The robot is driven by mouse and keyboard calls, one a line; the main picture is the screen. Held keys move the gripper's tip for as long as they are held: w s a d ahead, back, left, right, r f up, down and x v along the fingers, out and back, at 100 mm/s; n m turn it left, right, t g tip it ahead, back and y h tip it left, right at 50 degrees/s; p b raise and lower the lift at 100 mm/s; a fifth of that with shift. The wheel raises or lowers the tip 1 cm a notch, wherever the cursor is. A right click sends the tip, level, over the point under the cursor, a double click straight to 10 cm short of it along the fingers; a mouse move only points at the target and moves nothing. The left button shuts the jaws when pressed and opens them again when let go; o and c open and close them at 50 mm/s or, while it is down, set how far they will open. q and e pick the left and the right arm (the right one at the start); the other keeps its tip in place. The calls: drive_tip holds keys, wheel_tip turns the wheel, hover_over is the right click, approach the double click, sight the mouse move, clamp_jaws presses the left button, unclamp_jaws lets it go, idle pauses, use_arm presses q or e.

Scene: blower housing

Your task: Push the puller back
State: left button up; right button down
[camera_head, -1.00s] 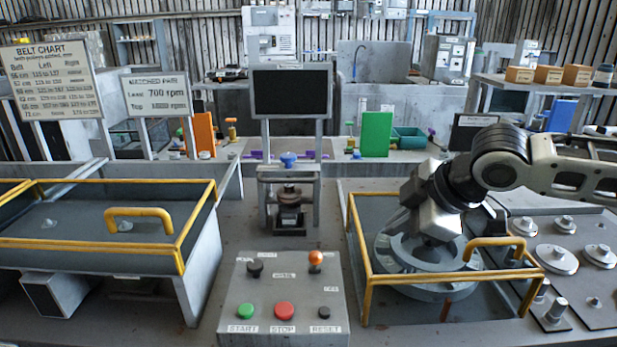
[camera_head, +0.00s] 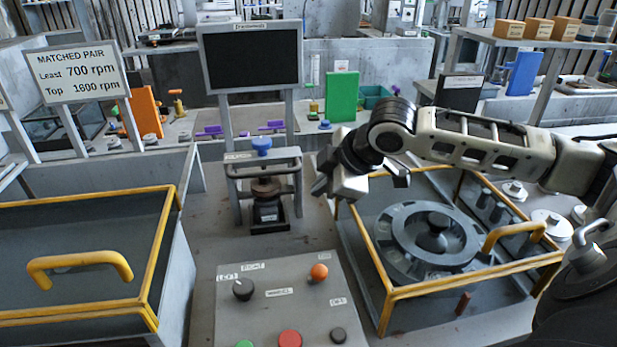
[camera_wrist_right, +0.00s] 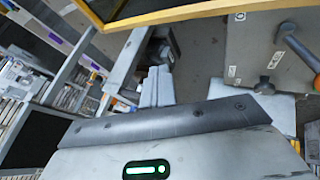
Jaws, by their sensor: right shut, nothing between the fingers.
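A small grey metal frame with a blue knob (camera_head: 262,146) on top, which looks like the puller, stands upright at the middle of the bench. A dark round part (camera_head: 265,188) sits inside it on a block. My right gripper (camera_head: 322,187) is just right of the frame, apart from it in the head view, with fingers shut and empty. In the right wrist view its fingers (camera_wrist_right: 155,90) are together, pointing towards a grey frame (camera_wrist_right: 158,45) that is partly hidden. My left gripper is not in view.
A control panel (camera_head: 255,315) with buttons and knobs lies in front. A yellow-railed bay (camera_head: 400,292) on the right holds a round wheel (camera_head: 415,240). Another yellow-railed bay (camera_head: 165,235) stands left. A black screen (camera_head: 252,58) rises behind the frame.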

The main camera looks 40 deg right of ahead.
sight(298, 189)
drive_tip(key=w, duration=0.1)
drive_tip(key=w+d+f+p, duration=0.1)
drive_tip(key=w, duration=0.1)
drive_tip(key=w+f, duration=0.1)
drive_tip(key=w, duration=0.1)
drive_tip(key=shift+w+d+f, duration=0.15)
drive_tip(key=shift+w+f, duration=0.1)
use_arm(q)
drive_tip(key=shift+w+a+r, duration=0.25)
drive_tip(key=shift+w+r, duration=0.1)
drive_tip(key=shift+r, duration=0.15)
use_arm(e)
drive_tip(key=shift+w, duration=0.1)
